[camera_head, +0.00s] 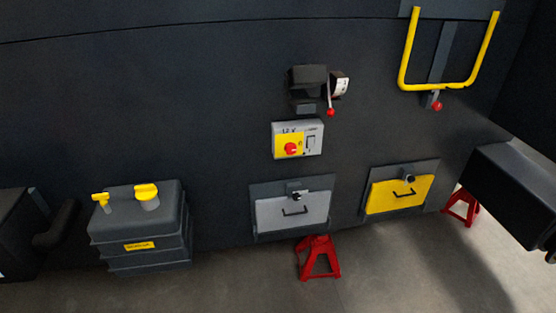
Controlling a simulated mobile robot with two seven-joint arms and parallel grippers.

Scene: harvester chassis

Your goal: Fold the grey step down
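The grey step (292,213) looks like a flat grey panel with a black bar handle, set upright in a dark frame low on the dark chassis wall. A small dark latch with a light round part (297,196) sits at its top edge. The panel stands closed against the wall. Neither of my grippers is in view.
A yellow panel (395,197) of like build is to the right. A red stand (318,258) is just below the grey panel. A dark tank (140,225) stands left. A switch box (298,140), a red-knobbed lever (331,110) and a yellow U-shaped rail (438,86) are above.

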